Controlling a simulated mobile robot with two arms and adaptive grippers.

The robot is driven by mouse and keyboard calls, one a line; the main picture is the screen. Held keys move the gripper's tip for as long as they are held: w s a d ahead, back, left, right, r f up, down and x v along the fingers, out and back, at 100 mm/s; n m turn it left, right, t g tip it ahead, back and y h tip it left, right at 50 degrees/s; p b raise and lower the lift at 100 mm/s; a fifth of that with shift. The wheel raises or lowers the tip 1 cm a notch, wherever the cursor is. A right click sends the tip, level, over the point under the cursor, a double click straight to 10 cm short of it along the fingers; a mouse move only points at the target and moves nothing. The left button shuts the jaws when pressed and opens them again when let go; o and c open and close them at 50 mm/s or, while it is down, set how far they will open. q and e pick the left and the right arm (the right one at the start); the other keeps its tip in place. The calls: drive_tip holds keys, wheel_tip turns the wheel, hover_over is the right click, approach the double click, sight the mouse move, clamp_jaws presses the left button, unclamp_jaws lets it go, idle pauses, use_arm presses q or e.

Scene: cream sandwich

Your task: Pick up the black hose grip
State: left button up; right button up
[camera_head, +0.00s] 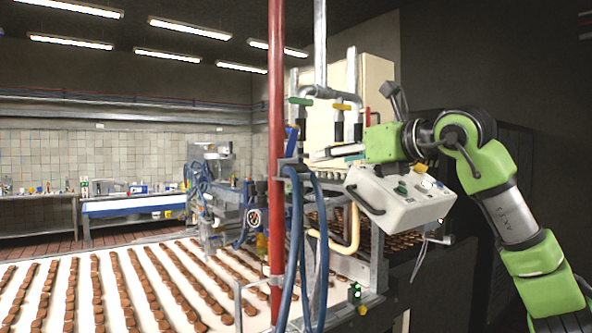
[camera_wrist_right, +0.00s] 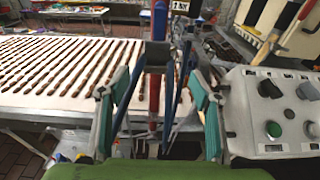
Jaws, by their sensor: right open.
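In the head view, my right gripper (camera_head: 318,154) reaches in from the right beside the red pole, pointing left toward the blue hoses (camera_head: 294,205). In the right wrist view, the two teal-padded fingers of my right gripper (camera_wrist_right: 157,100) are spread apart with nothing held between them. A dark block (camera_wrist_right: 157,56), which looks like the black hose grip, shows beyond and between the fingers, in front of the red pole. Blue hoses run down on both sides of it. The gripper appears apart from it; the exact gap is hard to judge. My left gripper is not in view.
The red pole (camera_head: 276,160) stands close to the fingertips. A light grey control box (camera_head: 400,198) with buttons sits just below my right arm. Pipes with green and yellow valve handles (camera_head: 300,101) stand behind. A white conveyor (camera_head: 110,318) with brown pieces spreads left.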

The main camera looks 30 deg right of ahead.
sight(299, 164)
drive_tip(key=w+p, duration=0.1)
drive_tip(key=w, duration=0.3)
drive_tip(key=w+a+f+p, duration=0.1)
drive_tip(key=w+p, duration=0.1)
drive_tip(key=w, duration=0.2)
drive_tip(key=w+f+p, duration=0.1)
drive_tip(key=w+p, duration=0.1)
drive_tip(key=w, duration=0.2)
drive_tip(key=shift+a, duration=0.15)
drive_tip(key=shift+w+f, duration=0.2)
drive_tip(key=shift+w, duration=0.15)
drive_tip(key=shift+s, duration=0.1)
drive_tip(key=shift+c, duration=0.8)
drive_tip(key=c, duration=1.1)
